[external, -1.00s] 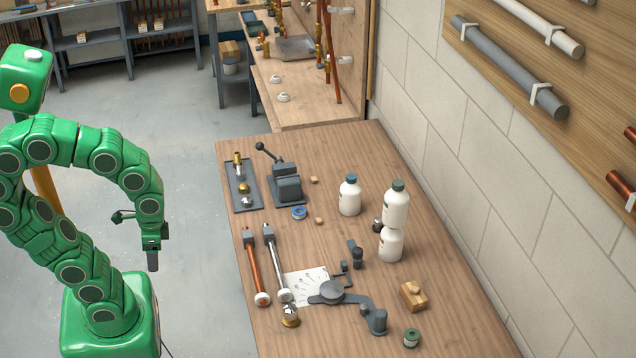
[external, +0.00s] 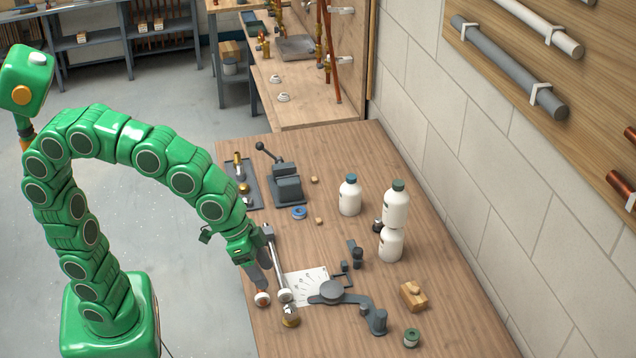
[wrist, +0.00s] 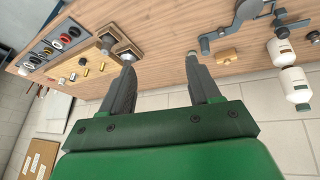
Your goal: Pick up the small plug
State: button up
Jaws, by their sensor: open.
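In the wrist view, several small brass pieces (wrist: 86,71) sit on a wooden tray (wrist: 66,69) left of my gripper (wrist: 161,62). The small plug may be one of them, but they are too small to tell. My gripper is open, with bare tabletop between its fingers. In the external view, my gripper (external: 262,280) points down over the table's left edge, beside the copper and steel pipe tools. It partly hides the copper one. A brass fitting with a shiny top (external: 290,316) stands just right of and below it.
A grey pipe bender (external: 350,300) and a printed sheet (external: 308,285) lie right of my gripper. White bottles (external: 391,244), some stacked, stand farther right. A grey vise (external: 286,185) is at the back. In the wrist view, a dark panel with coloured rings (wrist: 57,43) lies at left.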

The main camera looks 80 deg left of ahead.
jog(key=w+d+r+n+t+h, duration=0.25)
jog(key=w+d+r, duration=0.25)
jog(key=w+d, duration=0.55)
jog(key=w+a+r+n+t+h, duration=0.2)
jog(key=w+a+r+n, duration=0.2)
jog(key=w, duration=0.7)
jog(key=w+a+r+n+t+y, duration=0.2)
jog(key=w+a+r+n+t, duration=0.2)
jog(key=w+a+n, duration=0.7)
jog(key=n+y, duration=1.1)
jog(key=n, duration=1.5)
send_over(375, 222)
jog(key=shift+h, duration=0.25)
notch_tip(375, 222, down, 39)
jog(key=shift+r, duration=0.15)
jog(key=shift+f, duration=2.6)
jog(key=shift+x, duration=0.9)
jog(key=shift+w+a+f, duration=0.15)
jog(key=shift+w+a, duration=0.1)
jog(key=shift+w, duration=0.25)
